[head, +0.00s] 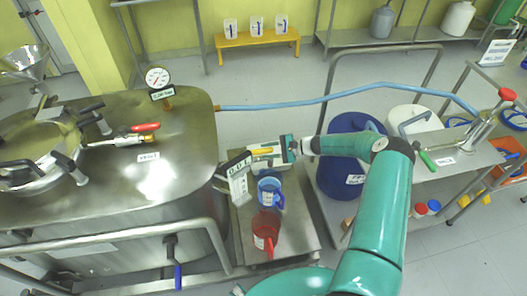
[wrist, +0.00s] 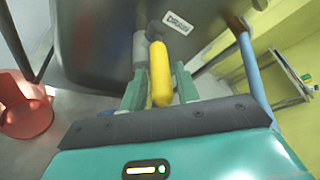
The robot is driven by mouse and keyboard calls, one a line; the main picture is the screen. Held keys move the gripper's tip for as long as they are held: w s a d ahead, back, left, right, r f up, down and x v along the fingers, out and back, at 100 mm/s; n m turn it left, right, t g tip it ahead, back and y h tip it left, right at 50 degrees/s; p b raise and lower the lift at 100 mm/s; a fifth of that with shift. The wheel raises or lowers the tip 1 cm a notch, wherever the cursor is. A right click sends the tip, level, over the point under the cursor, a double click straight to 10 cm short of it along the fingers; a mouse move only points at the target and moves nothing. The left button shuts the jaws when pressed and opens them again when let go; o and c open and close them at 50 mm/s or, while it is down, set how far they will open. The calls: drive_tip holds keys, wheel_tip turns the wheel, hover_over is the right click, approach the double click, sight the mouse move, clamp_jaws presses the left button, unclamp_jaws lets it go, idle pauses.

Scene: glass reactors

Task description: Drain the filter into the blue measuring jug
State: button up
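The filter appears to be the large steel vessel (head: 180,130) on the left of the head view. In the wrist view a yellow valve handle (wrist: 160,75) sticks out from a grey fitting below a steel wall, beside a label reading DRAIN (wrist: 178,23). My gripper (wrist: 158,88) is open, with one finger on each side of the handle and gaps visible. In the head view my gripper (head: 268,152) is above the far end of a small steel stand. The blue measuring jug (head: 269,192) stands upright on that stand, nearer than my gripper; its contents are unclear.
A red jug (head: 265,228) stands just nearer than the blue one and shows in the wrist view (wrist: 25,115). A blue drum (head: 345,170) is right of the stand. A blue hose (head: 330,97) runs behind.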

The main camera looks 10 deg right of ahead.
drive_tip(key=shift+x, duration=1.1)
drive_tip(key=shift+c, duration=0.3)
clamp_jaws()
